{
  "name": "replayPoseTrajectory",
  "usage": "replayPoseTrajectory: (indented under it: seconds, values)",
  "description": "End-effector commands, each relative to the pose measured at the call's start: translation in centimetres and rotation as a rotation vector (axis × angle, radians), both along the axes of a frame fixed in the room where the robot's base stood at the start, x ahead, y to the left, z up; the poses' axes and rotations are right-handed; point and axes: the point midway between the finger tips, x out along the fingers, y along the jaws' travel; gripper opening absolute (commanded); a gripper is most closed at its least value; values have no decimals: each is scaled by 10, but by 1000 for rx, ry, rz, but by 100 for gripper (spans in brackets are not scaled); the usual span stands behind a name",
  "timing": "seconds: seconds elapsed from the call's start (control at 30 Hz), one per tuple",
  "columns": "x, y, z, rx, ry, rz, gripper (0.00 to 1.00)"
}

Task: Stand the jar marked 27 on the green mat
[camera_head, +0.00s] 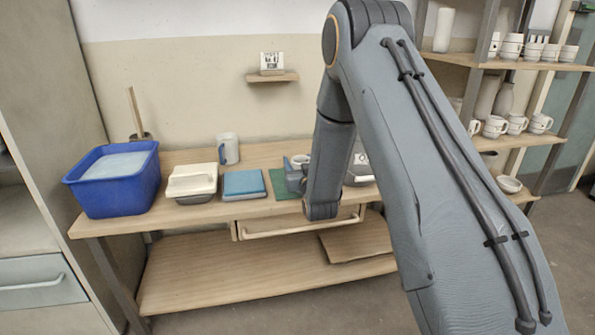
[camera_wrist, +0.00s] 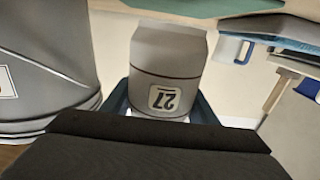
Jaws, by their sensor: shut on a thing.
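The jar marked 27 (camera_wrist: 168,68) is pale and shows upside down in the wrist view, its label facing my camera. My gripper (camera_wrist: 165,108) is shut on it, with a blue finger on each side. In the head view my gripper (camera_head: 295,181) is over the table at the green mat, and the pale jar (camera_head: 301,159) shows in part behind it. The green mat (camera_head: 281,186) is partly hidden by my gripper and arm; a strip of the mat (camera_wrist: 205,6) shows at the wrist view's top edge. I cannot tell whether the jar touches the mat.
A blue book-like block (camera_head: 244,184) lies left of the mat, with a mug (camera_head: 228,149) behind it. A lidded container (camera_head: 192,182) and a blue bucket (camera_head: 117,180) stand farther left. A grey labelled container (camera_wrist: 40,60) stands close beside the jar in the wrist view.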

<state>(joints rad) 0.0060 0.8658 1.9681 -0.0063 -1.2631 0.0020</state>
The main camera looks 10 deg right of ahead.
Motion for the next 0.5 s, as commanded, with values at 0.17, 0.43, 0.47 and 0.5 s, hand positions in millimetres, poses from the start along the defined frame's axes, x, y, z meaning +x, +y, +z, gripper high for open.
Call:
replayPoseTrajectory:
  seconds: [0.17, 0.43, 0.47, 0.5]
  values:
    - [0, 0, -22, 0, -1, 0, 16]
    - [0, 0, -24, 0, -2, 0, 16]
    - [0, 0, -24, 0, -2, 0, 16]
    - [0, 0, -25, 0, -2, 0, 16]
